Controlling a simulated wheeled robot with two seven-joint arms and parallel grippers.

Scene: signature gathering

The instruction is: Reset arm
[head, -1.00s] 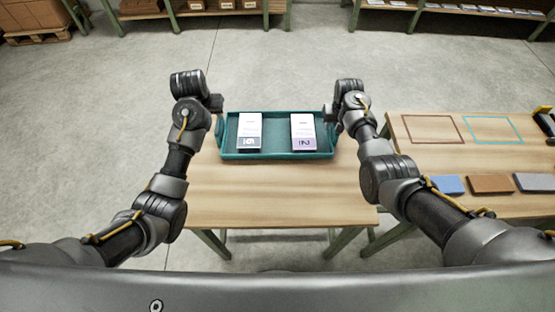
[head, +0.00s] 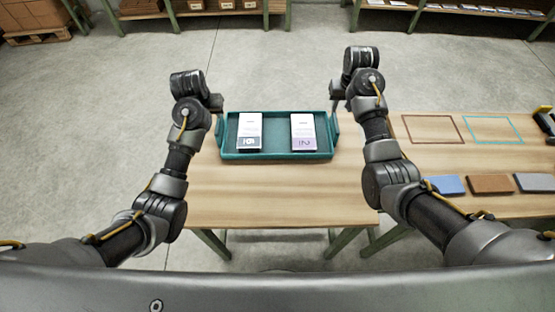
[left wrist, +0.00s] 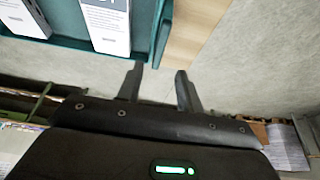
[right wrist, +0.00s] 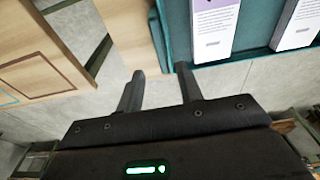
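A teal tray (head: 277,155) rests on the wooden table, with two white booklets in it, one with a grey band (head: 249,130) and one with a purple band (head: 303,131). My left gripper (head: 215,103) is just off the tray's left end; the left wrist view shows its fingers (left wrist: 160,82) apart and empty. My right gripper (head: 337,92) is above and just beyond the tray's right end; the right wrist view shows its fingers (right wrist: 157,80) apart with nothing between them. In that view one fingertip lies near the tray's edge; whether they touch is unclear.
A second table at the right bears a brown outline (head: 433,129), a cyan outline (head: 492,130), and blue (head: 447,185), brown (head: 490,184) and grey (head: 535,182) blocks. The table front before the tray is clear. Shelves stand at the back.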

